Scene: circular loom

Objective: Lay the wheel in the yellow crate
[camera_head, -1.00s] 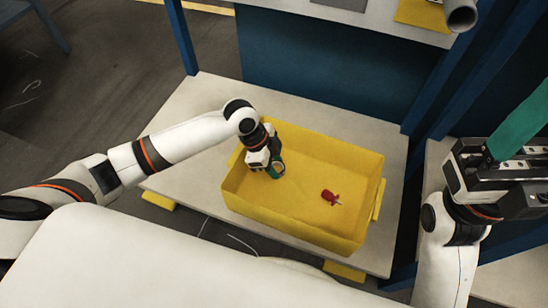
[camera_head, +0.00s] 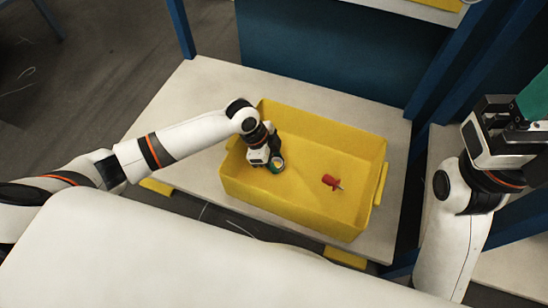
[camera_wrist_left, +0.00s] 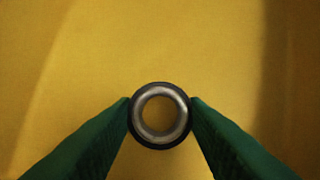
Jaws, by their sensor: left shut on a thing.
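The wheel (camera_wrist_left: 160,90), a dark ring with a shiny metal inner rim and an open centre, is held between the green fingers of my left gripper (camera_head: 276,163). The fingers press on it from both sides in the left wrist view. This gripper points down inside the left part of the yellow crate (camera_head: 330,222), with the crate's yellow floor filling the wrist view behind the wheel. I cannot tell whether the wheel touches the floor. My right gripper (camera_head: 530,105) is at the right edge of the head view, away from the crate; its fingers are largely cut off.
A red-handled screwdriver (camera_head: 332,182) lies on the crate floor to the right of my left gripper. The crate stands on a pale table (camera_head: 185,105). Blue posts (camera_head: 452,60) and a dark blue panel (camera_head: 330,55) rise behind it. The crate's middle floor is clear.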

